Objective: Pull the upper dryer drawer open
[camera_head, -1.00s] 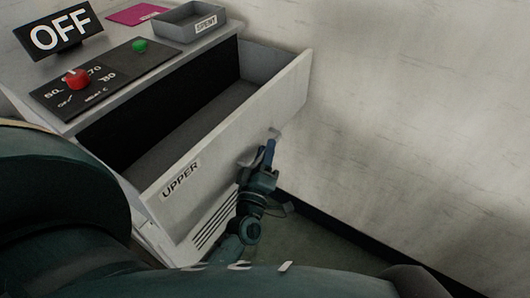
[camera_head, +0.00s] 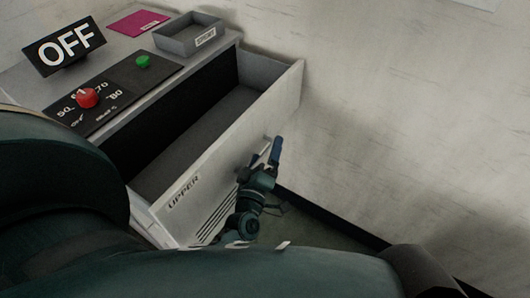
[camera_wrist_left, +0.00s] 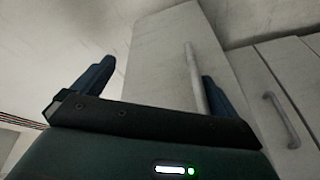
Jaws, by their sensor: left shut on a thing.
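The upper dryer drawer stands pulled far out of the grey dryer (camera_head: 190,58), with its dark interior showing. Its pale front (camera_head: 225,150) carries the label UPPER. My left gripper (camera_head: 268,160) is at the right part of this front, shut on the drawer's bar handle. In the left wrist view the handle (camera_wrist_left: 193,78) stands between the two dark fingers, close to the right one, which it partly overlaps. The exact contact is hard to see in the head view. My right gripper is not in view.
On the dryer top are an OFF sign (camera_head: 65,47), a red knob (camera_head: 87,97), a green button (camera_head: 143,61), a grey tray (camera_head: 188,40) and a magenta sheet (camera_head: 138,22). A pale wall (camera_head: 400,120) rises to the right. Another handle (camera_wrist_left: 281,118) shows in the wrist view.

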